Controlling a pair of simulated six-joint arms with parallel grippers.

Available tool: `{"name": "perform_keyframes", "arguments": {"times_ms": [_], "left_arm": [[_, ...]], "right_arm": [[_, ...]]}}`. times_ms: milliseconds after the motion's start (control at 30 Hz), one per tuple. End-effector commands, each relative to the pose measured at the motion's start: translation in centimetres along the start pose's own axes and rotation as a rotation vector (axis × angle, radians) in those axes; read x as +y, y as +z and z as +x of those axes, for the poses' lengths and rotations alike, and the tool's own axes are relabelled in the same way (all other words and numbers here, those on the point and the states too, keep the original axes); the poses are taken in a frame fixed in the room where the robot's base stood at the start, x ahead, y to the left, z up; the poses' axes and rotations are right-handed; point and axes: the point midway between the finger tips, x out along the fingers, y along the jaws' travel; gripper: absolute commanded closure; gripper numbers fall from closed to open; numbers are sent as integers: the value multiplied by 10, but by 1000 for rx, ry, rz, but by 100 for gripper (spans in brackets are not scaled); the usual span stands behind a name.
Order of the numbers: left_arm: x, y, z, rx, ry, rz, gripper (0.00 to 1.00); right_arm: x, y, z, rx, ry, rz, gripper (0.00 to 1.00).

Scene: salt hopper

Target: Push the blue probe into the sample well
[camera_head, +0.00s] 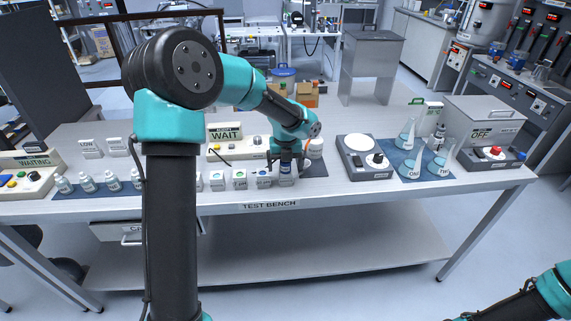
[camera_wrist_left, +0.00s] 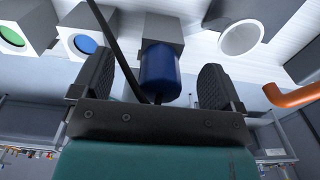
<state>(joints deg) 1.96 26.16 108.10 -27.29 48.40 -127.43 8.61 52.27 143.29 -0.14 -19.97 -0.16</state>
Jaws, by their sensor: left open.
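The blue probe (camera_wrist_left: 160,74) shows in the left wrist view as a dark blue rounded cylinder against a grey block (camera_wrist_left: 163,26). My left gripper (camera_wrist_left: 157,85) is open, with one dark finger on each side of the probe and a visible gap to both. In the head view my left gripper (camera_head: 286,158) points down at the bench's front edge, just above the small blue-banded piece (camera_head: 286,169). A white round cup with a grey opening (camera_wrist_left: 240,38) is right of the probe in the left wrist view. I cannot tell which part is the sample well.
White blocks with coloured faces (camera_head: 240,180) stand left of the gripper along the bench edge. A WAIT panel (camera_head: 225,133) is behind them. A grey scale (camera_head: 364,160) and flasks (camera_head: 411,168) stand to the right. A dark thin rod (camera_wrist_left: 115,45) crosses beside the probe.

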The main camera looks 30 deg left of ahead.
Motion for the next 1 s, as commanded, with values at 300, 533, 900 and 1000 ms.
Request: {"name": "perform_keyframes", "arguments": {"times_ms": [300,533,900,1000], "left_arm": [[0,0,-4,-1,0,0,8],[0,0,-13,-1,0,1,8],[0,0,-28,-1,-1,-1,8],[0,0,-31,-1,-1,-1,8]], "right_arm": [[0,0,0,0,0,0,57],[0,0,0,0,0,0,57],[0,0,0,0,0,0,57],[0,0,0,0,0,0,57]]}}
